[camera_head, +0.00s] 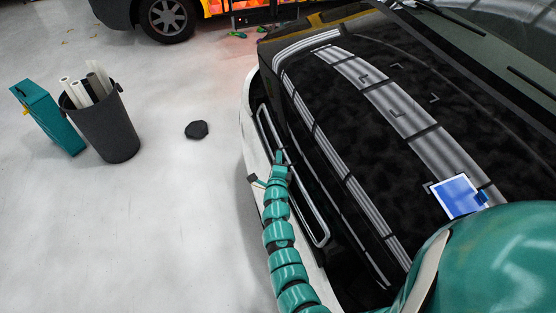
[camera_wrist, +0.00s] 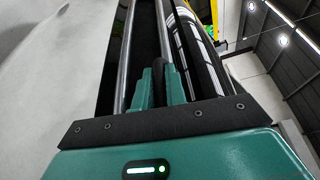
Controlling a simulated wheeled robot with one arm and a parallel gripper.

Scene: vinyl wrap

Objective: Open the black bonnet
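The black bonnet (camera_head: 350,115) of a car fills the right of the head view, with grey stripes along it. It lies low over the car's front; I cannot tell whether its front edge is slightly raised. My gripper (camera_head: 279,158) is at the front of the car, by the chrome-outlined grille and near the bonnet's front edge. In the wrist view, the two teal fingers of my gripper (camera_wrist: 164,72) point in between chrome bars and the dark front edge. They are close together, with a dark strip between their tips. Whether they grip it is unclear.
A blue, white-edged square (camera_head: 458,197) lies on the bonnet. A dark bin (camera_head: 108,128) with white rolls and a teal box (camera_head: 50,118) stand at the left. A black lump (camera_head: 196,129) lies on the pale floor. The floor left of the car is otherwise mostly clear.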

